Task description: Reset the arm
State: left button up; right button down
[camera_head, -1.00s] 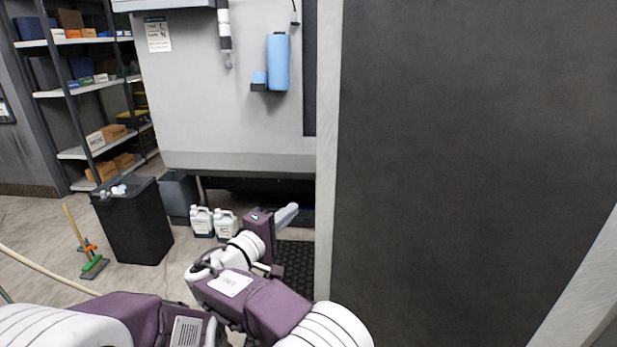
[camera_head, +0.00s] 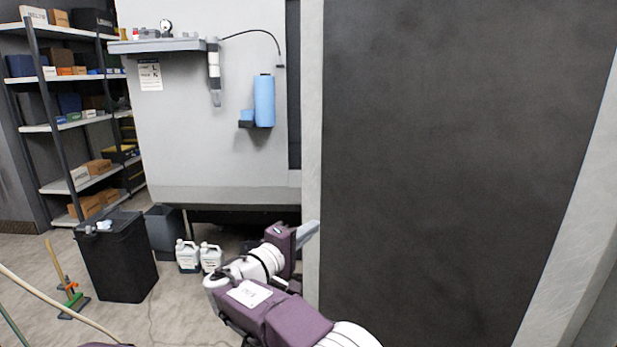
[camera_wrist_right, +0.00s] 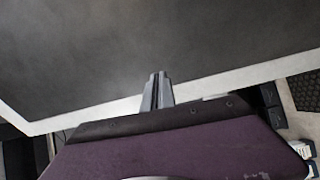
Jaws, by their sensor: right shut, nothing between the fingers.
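My right gripper (camera_head: 308,232) reaches up at the lower middle of the head view, in front of the white post beside the large dark panel. Its fingers are together and empty. In the right wrist view the closed fingers (camera_wrist_right: 158,90) point toward the pale edge of the dark panel, with nothing held. I cannot tell how far the fingertips are from the panel. My left gripper is not in view.
The dark panel (camera_head: 440,150) fills the right side, framed by pale posts. At left stand a shelf rack (camera_head: 62,130), a black bin (camera_head: 115,262), a broom (camera_head: 62,275) and white jugs (camera_head: 188,257). A blue roll (camera_head: 264,100) hangs on the grey wall. Open floor shows at lower left.

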jog(key=s+d+r+m+g+h+p, duration=0.1)
jog(key=d+m+g, duration=0.15)
jog(key=d, duration=0.65)
jog(key=d+r+m+g+h+p, duration=0.1)
jog(key=d+g+p, duration=0.15)
jog(key=d, duration=0.55)
jog(key=s+d+f+m+g+y, duration=0.1)
jog(key=s+d+f+g, duration=0.15)
jog(key=s+d, duration=0.2)
jog(key=s+d+f+g+y, duration=0.1)
jog(key=s+d+f+g, duration=0.15)
jog(key=d, duration=0.25)
jog(key=s+d+f+m+g+y+p, duration=0.1)
jog(key=s+f+m+g+y+p, duration=0.3)
jog(key=s+f, duration=0.95)
jog(key=s+a+f+m+y+b, duration=0.1)
jog(key=s+a+f+y, duration=0.5)
jog(key=s+a, duration=0.2)
jog(key=shift+s+a+f+m+y, duration=0.15)
jog(key=shift+s+a+m+y, duration=0.25)
jog(key=shift+a, duration=0.55)
